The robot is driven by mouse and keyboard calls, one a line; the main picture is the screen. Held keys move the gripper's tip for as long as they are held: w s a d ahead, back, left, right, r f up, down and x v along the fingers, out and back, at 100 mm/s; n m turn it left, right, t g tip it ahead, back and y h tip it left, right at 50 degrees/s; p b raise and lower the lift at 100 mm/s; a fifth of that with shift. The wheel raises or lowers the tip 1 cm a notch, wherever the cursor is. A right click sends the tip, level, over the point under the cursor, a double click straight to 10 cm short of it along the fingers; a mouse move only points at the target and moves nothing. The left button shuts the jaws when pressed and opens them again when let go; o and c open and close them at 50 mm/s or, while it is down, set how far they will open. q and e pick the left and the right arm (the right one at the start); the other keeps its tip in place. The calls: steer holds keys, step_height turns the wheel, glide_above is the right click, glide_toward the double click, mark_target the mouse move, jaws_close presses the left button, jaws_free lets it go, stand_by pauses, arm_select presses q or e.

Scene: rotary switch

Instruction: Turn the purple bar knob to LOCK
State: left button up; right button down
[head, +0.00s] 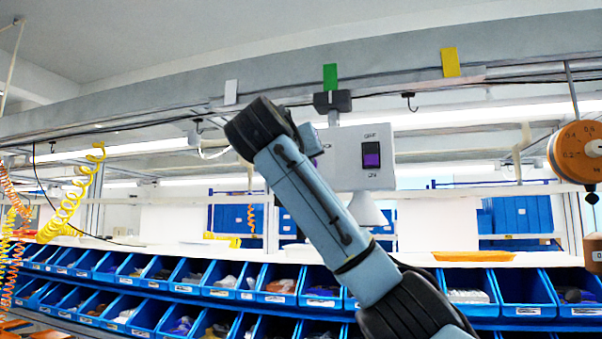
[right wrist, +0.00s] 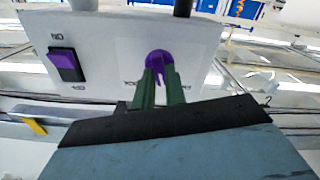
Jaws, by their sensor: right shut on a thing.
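The purple bar knob (right wrist: 159,60) sits on the face of a light grey box (right wrist: 112,30) in the right wrist view, which shows the box upside down. My right gripper (right wrist: 160,79) is shut on the knob, with one dark green finger on each side of its bar. Partly covered lettering shows beside both fingers, too small to read surely. In the head view the same box (head: 350,172) hangs from the rail, and my right arm crosses in front of it, hiding most of the knob. My left gripper is not in view.
A purple rocker switch (right wrist: 67,65) with ON and OFF labels is on the same box, also in the head view (head: 371,155). A white cone (head: 368,212) hangs under the box. Blue bins (head: 523,292) line the shelf below. An orange reel (head: 577,153) hangs right.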

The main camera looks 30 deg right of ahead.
steer(key=shift+s+d+m+b, duration=0.1)
steer(key=shift+m+b, duration=0.45)
steer(key=shift+m, duration=5.65)
steer(key=c, duration=1.4)
jaws_free()
steer(key=shift+c, duration=0.2)
steer(key=b+v, duration=0.3)
steer(key=v, duration=1)
steer(key=shift+s+b, duration=0.25)
steer(key=shift+b, duration=0.1)
